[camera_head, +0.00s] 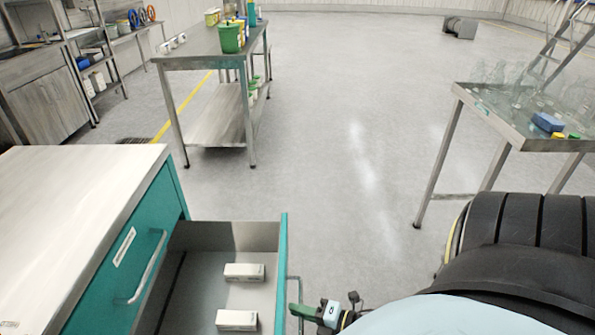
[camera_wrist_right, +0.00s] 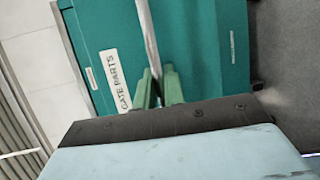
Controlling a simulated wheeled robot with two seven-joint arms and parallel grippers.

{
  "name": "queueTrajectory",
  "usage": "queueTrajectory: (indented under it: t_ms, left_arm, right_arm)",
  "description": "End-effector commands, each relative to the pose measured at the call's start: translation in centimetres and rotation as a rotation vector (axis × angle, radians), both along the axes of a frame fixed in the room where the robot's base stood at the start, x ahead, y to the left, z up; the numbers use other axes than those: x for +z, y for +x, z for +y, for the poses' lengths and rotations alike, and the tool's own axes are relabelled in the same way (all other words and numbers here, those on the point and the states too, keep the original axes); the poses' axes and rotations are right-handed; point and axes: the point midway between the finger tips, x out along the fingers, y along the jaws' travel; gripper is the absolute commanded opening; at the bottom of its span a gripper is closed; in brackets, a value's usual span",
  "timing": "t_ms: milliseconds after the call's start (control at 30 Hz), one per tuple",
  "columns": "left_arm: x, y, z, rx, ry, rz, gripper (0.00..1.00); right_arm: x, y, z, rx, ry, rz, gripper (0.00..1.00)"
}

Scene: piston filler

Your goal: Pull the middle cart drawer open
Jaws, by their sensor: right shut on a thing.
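The teal cart (camera_head: 128,258) with a pale top is at the lower left of the head view. A drawer below its top drawer stands pulled out, its teal front (camera_head: 281,262) well away from the cart body. Two small white boxes lie inside. My right gripper (camera_head: 303,312) is at the outer side of this drawer front. In the right wrist view the green fingers (camera_wrist_right: 158,88) are shut on the drawer's metal bar handle (camera_wrist_right: 149,38). A label reading "GATE PARTS" (camera_wrist_right: 115,80) is beside it. My left gripper is out of view.
The top drawer's handle (camera_head: 148,268) is on the closed front above the open drawer. A steel table (camera_head: 205,62) with a green bucket stands behind, and another table (camera_head: 490,115) with glassware stands at the right. The floor between them is clear.

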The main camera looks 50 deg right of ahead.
Motion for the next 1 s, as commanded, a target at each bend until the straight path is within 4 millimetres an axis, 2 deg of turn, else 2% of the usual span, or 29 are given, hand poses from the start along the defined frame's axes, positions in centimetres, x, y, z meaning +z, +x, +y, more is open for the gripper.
queueTrajectory:
  t_ms: [467, 500, 667, 1000]
  left_arm:
    - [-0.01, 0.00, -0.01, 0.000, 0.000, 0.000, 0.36]
    - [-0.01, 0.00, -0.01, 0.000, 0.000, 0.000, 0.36]
    - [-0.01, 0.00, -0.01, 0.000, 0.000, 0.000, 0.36]
    - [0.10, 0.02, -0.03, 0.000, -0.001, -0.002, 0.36]
  right_arm:
    - [-0.03, -0.21, -0.17, 0.009, -0.003, 0.001, 0.00]
    - [-0.03, -0.20, -0.16, 0.009, -0.003, 0.001, 0.13]
    - [-0.02, -0.20, -0.17, 0.009, -0.003, 0.001, 0.32]
    - [0.07, -0.60, -0.29, 0.007, -0.002, 0.001, 0.32]
